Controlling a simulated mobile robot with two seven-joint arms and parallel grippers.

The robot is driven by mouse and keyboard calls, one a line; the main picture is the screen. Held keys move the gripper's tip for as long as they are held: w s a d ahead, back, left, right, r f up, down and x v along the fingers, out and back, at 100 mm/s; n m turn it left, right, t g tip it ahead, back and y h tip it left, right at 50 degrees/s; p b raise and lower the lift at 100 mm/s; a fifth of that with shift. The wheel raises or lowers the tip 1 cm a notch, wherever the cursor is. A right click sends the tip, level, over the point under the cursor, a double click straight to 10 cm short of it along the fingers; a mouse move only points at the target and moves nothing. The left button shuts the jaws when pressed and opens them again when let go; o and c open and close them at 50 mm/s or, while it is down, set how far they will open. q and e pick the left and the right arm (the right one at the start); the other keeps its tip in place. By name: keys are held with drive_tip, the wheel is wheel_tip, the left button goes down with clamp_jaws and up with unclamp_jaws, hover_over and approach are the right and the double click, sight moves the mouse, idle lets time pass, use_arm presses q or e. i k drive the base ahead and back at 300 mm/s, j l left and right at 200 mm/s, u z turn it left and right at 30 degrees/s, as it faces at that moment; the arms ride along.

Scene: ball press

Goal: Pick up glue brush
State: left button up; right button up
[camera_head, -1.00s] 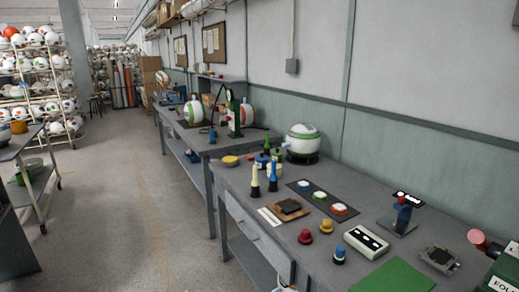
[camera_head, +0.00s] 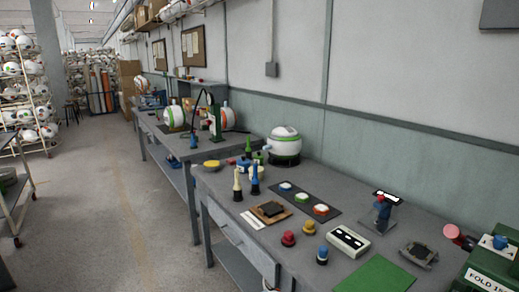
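I cannot clearly make out a glue brush. On the workbench (camera_head: 375,258) stand a slim cream item (camera_head: 238,181) and a slim blue item (camera_head: 255,180), both upright with dark lower parts. Just behind them is a group of small pots, including a cream pot (camera_head: 257,173), and a green pointed item (camera_head: 248,147). A yellow dish (camera_head: 211,164) lies left of the group. These are too small to tell whether a brush is among them. Neither of my grippers is in view.
A white and green ball (camera_head: 285,141) sits on a dark stand at the back. A dark mat with round coloured items, a wooden block, a white box (camera_head: 349,240), a green sheet (camera_head: 374,275) and a green machine (camera_head: 492,267) fill the bench. The aisle floor (camera_head: 120,200) at left is clear.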

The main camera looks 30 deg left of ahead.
sight(248, 149)
drive_tip(key=i+j+z, duration=0.15)
drive_tip(key=j+z, duration=0.25)
drive_tip(key=i+j+z, duration=0.1)
drive_tip(key=j+z, duration=0.65)
drive_tip(key=j, duration=0.2)
drive_tip(key=j+z, duration=0.2)
drive_tip(key=j, duration=0.9)
drive_tip(key=j+z, duration=0.15)
drive_tip(key=j, duration=0.9)
drive_tip(key=k, duration=0.05)
